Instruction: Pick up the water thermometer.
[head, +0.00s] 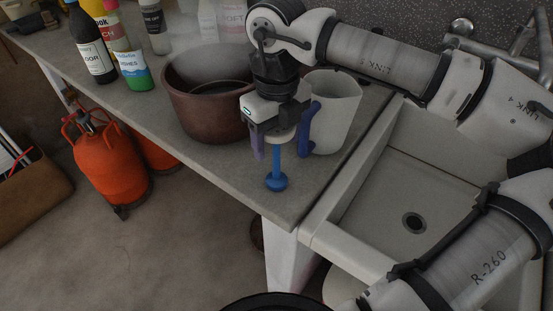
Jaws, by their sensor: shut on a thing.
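The water thermometer (276,168) is a blue stem with a wider round blue end at the bottom. It hangs upright under my gripper (277,148), which points down and is shut on its upper part. The upper part is mostly hidden by the gripper. The blue end is over the front part of the grey worktop; I cannot tell whether it touches the surface.
A white jug (338,108) with a blue part on its left side stands close behind and right of my gripper. A brown pot (200,108) stands to the left. Bottles (132,62) stand at the back left. A sink (385,190) lies right. Orange gas cylinders (108,165) stand below.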

